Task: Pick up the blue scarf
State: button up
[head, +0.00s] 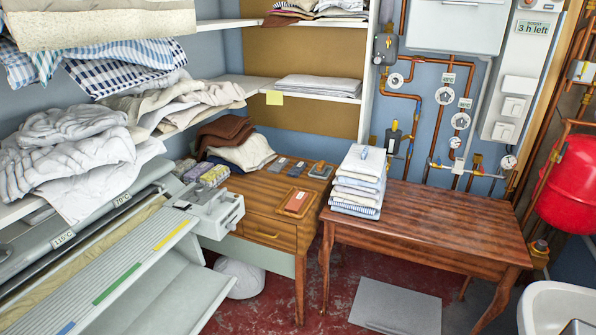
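No item is clearly recognisable as a blue scarf. Blue-and-white checked cloths (125,66) hang over the upper left shelf, beneath a cream cloth. A neat stack of white and pale-blue folded cloths (357,190) stands at the left end of the brown table. I cannot tell whether any of these is the scarf. My gripper is not in view.
The brown table (440,223) is clear right of the stack. The ironer (110,265) fills the lower left. The desk (268,222) holds small flat items. Pipes and gauges line the back wall. A red tank (572,183) and white basin (553,303) are at right. A grey mat (396,306) lies on the floor.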

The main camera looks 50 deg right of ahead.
aim_at(299, 166)
jog(key=z, duration=4.8)
jog(key=i, duration=0.1)
jog(key=u, duration=3.25)
jog(key=i, duration=0.6)
jog(key=z, duration=0.15)
jog(key=k, duration=0.6)
jog(key=u, duration=0.05)
